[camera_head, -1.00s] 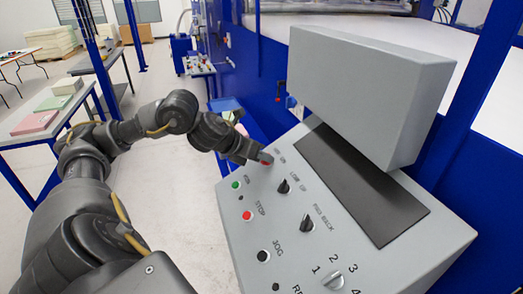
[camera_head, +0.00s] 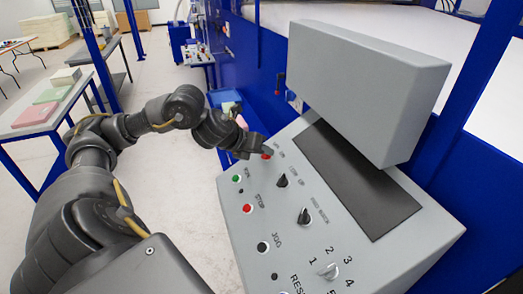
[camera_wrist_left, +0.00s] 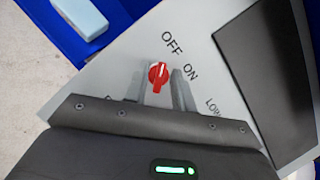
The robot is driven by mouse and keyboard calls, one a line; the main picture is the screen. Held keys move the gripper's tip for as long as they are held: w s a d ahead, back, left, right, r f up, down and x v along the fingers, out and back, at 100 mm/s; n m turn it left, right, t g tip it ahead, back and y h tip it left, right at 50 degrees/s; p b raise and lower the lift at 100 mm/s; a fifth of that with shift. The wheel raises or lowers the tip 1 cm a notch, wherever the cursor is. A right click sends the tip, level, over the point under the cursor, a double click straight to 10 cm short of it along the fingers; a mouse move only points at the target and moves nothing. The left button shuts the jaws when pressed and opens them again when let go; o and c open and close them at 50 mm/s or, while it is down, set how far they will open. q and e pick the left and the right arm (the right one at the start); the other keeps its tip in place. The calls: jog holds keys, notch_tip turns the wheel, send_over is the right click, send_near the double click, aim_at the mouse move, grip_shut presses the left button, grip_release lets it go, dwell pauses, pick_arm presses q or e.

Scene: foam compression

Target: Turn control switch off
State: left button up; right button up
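The control switch is a red knob (camera_head: 267,156) on the top left part of the grey control panel (camera_head: 222,190). In the left wrist view the red knob (camera_wrist_left: 158,76) has a pale pointer line, with the words OFF and ON printed above and to its right. My left gripper (camera_head: 262,149) is at the knob. In the wrist view its two fingers (camera_wrist_left: 160,90) stand apart, one on each side of the knob. I cannot tell whether they touch it. My right gripper is not in view.
Black selector knobs, a green button (camera_head: 236,178) and a red STOP button (camera_head: 247,208) sit nearby on the panel. A grey box (camera_head: 365,90) rises behind a dark screen (camera_head: 350,180). A table with foam blocks (camera_head: 45,115) stands at left. The floor between is clear.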

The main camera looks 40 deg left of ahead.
pick_arm(q)
jog(key=shift+o, duration=0.3)
jog(key=b+v, duration=0.3)
jog(key=v, duration=0.7)
jog(key=shift+s+r+b, duration=0.25)
jog(key=shift+s+b, duration=0.05)
jog(key=shift+b, duration=0.1)
